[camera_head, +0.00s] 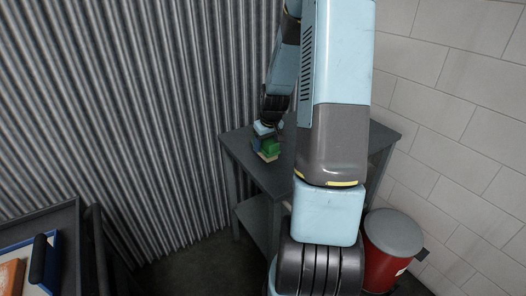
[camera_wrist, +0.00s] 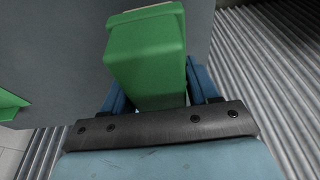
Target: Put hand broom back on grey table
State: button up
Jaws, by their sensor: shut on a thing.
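The grey table (camera_head: 240,146) stands in the corner, partly hidden behind my arm. My gripper (camera_head: 260,140) is over its left part and points down. It is shut on a green block-like thing with a pale edge, which I take for the hand broom (camera_head: 270,147). In the wrist view the broom (camera_wrist: 147,65) sits between the two blue fingers of my gripper (camera_wrist: 160,88). The grey tabletop (camera_wrist: 55,60) shows behind it. I cannot tell whether the broom touches the table.
Another green piece (camera_wrist: 10,104) shows at the wrist view's left edge. A red bin (camera_head: 384,262) with a grey lid stands right of the table. A dark tray (camera_head: 68,222) with blue-white and orange things is at lower left. Corrugated and block walls close the corner.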

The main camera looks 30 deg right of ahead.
aim_at(264, 150)
jog(key=shift+w+f, duration=0.2)
jog(key=shift+f, duration=1.6)
jog(key=shift+f, duration=0.1)
jog(key=o, duration=1)
